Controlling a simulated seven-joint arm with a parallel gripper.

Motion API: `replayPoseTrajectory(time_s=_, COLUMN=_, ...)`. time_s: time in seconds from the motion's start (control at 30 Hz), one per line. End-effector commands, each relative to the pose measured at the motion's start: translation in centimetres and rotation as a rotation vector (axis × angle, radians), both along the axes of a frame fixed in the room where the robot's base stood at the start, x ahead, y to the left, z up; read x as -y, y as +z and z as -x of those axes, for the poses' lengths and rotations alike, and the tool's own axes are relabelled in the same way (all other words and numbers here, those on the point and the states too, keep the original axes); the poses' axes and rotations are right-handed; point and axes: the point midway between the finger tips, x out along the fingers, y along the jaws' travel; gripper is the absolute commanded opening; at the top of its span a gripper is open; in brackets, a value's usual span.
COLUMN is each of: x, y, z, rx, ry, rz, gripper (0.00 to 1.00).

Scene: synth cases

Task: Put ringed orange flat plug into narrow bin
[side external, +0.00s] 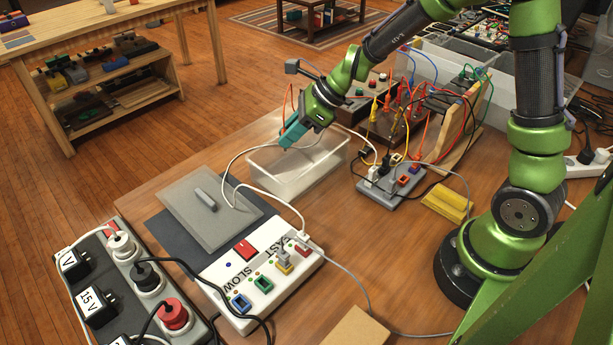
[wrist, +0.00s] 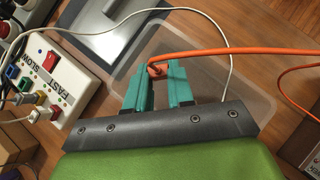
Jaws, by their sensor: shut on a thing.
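My gripper (side external: 290,134) points down over the clear narrow bin (side external: 293,186), above its left part. In the wrist view, my gripper (wrist: 160,74) is shut on an orange plug (wrist: 155,69) between its teal fingers. An orange cable runs from the plug to the right. I cannot make out a ring on it, and the fingers hide part of it. In the side view the plug is hidden by the fingers. The bin also shows below the fingers in the wrist view (wrist: 240,92), with its open top facing up.
A white cable (side external: 228,170) runs by the bin's left end. A grey lid with a handle (side external: 180,205) lies left of the bin. A white FAST/SLOW switch panel (side external: 235,280) is in front. A grey power strip (side external: 375,190) with plugs stands right of the bin.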

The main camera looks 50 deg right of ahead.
Motion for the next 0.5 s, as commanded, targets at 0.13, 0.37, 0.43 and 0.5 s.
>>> replayPoseTrajectory(time_s=0.13, x=-0.01, y=-0.73, z=0.05, rx=-0.002, ry=0.0, rz=0.0, gripper=0.0)
replayPoseTrajectory(time_s=0.37, x=-0.01, y=-0.91, z=0.04, rx=-0.001, ry=0.0, rz=0.001, gripper=0.0)
replayPoseTrajectory(time_s=0.43, x=-0.01, y=-0.89, z=0.04, rx=-0.001, ry=0.0, rz=0.001, gripper=0.0)
replayPoseTrajectory(time_s=0.5, x=-0.01, y=-0.89, z=0.04, rx=-0.001, ry=0.0, rz=0.001, gripper=0.3)
